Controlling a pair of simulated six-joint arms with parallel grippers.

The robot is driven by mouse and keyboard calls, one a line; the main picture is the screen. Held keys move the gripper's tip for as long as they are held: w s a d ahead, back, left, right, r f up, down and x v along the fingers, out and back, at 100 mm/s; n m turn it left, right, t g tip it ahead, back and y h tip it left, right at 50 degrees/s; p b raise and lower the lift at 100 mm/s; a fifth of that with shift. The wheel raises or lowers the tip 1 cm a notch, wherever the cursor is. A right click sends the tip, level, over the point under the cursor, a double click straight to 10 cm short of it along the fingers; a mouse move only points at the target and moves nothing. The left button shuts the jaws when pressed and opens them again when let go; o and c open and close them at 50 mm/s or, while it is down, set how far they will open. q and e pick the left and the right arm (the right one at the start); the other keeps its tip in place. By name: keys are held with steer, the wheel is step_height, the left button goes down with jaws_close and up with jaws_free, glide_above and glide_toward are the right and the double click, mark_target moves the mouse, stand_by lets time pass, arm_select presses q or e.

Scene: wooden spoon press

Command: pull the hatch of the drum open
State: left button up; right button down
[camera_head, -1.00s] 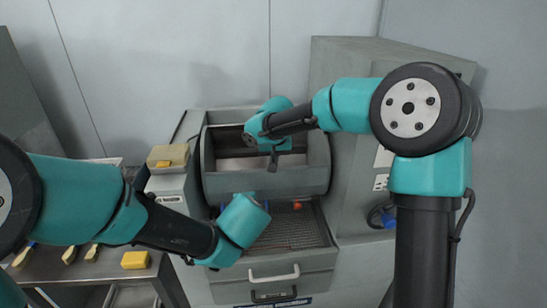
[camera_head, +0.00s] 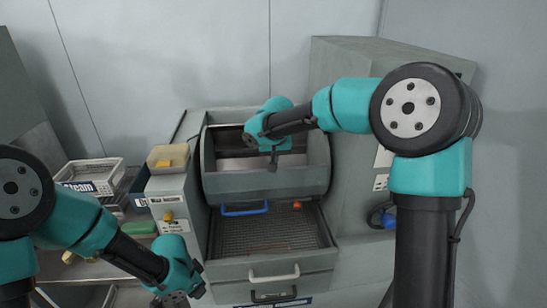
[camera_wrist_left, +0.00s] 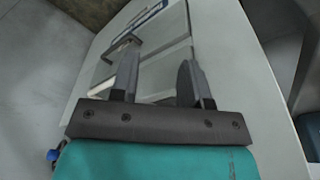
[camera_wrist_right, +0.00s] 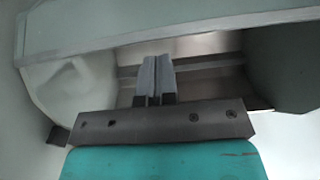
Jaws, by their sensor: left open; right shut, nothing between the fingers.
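The drum (camera_head: 265,182) is a grey rounded housing in the middle of the head view. Its upper opening shows a dark interior (camera_head: 228,142). A blue handle (camera_head: 245,209) sits at its lower front edge; I cannot tell if it belongs to the hatch. My right gripper (camera_head: 272,161) is shut and empty, pointing down at the opening. In the right wrist view its closed fingers (camera_wrist_right: 155,78) show in front of the opening. My left gripper (camera_wrist_left: 158,75) is open and empty, low in front of the machine, facing a grey panel with handles. Its fingertips are unclear in the head view.
A mesh tray (camera_head: 265,233) lies below the drum, above a drawer front with a white handle (camera_head: 274,275) and a black handle (camera_head: 274,294). A tall grey cabinet (camera_head: 350,130) stands right.

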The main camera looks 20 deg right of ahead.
arm_select(q)
steer(key=s+a+f+n+h, duration=0.1)
steer(key=s+a+f+n, duration=0.5)
steer(key=a+f+n, duration=0.1)
steer(key=s+a+f+n+h, duration=0.1)
steer(key=s+a+f+n, duration=0.5)
steer(key=a, duration=0.4)
steer(key=shift+s+a+f+n, duration=0.3)
steer(key=shift+f+n, duration=0.4)
steer(key=shift+f, duration=0.1)
arm_select(e)
steer(key=shift+f, duration=0.1)
steer(key=shift+s, duration=0.1)
steer(key=v, duration=1.7)
steer(key=shift+s, duration=0.15)
